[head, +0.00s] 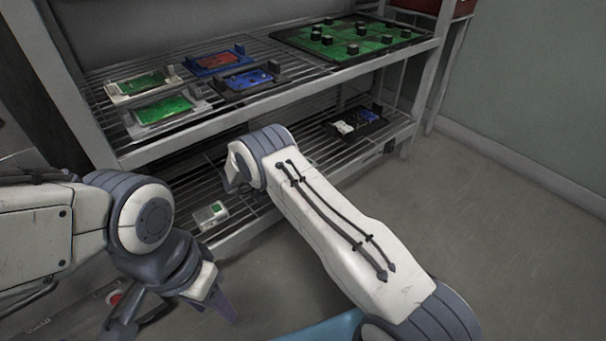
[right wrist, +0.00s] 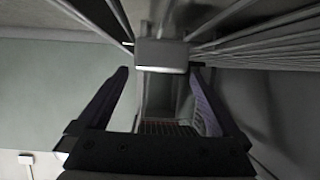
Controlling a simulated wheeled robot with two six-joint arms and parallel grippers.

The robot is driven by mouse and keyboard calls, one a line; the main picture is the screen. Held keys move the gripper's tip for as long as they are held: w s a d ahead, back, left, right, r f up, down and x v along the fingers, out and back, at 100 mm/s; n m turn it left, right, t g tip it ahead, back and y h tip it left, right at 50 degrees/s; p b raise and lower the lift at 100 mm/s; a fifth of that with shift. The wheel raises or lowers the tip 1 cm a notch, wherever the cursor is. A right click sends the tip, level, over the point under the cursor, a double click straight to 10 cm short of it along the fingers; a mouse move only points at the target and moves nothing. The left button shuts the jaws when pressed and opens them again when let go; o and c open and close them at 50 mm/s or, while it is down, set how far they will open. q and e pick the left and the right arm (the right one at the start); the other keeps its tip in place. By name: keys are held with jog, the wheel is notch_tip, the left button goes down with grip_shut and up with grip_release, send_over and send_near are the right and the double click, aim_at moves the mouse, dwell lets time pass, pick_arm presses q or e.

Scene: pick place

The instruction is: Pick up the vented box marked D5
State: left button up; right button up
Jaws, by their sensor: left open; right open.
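No marking D5 can be read in either view, so I cannot tell which thing is the vented box. In the right wrist view a plain grey box-like thing (right wrist: 162,55) with a bright lower edge lies between and just beyond the fingertips of my right gripper (right wrist: 159,74). The fingers are open and spread on both sides of it; I cannot tell whether either touches it. In the head view my right arm reaches to the lower shelf and its gripper is hidden. My left gripper (head: 172,318) is open and empty at the lower left, in front of the rack.
The upper shelf carries several board fixtures and a large green board (head: 372,44). The floor (head: 500,240) at right is clear.

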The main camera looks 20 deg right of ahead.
jog(key=shift+w+d+f+b, duration=0.25)
jog(key=shift+d+f+b, duration=0.1)
jog(key=shift+d+f, duration=0.35)
jog(key=shift+w+d+r, duration=0.2)
jog(key=shift+d, duration=0.2)
jog(key=c, duration=1.5)
jog(key=shift+o, duration=0.2)
jog(key=shift+r, duration=0.15)
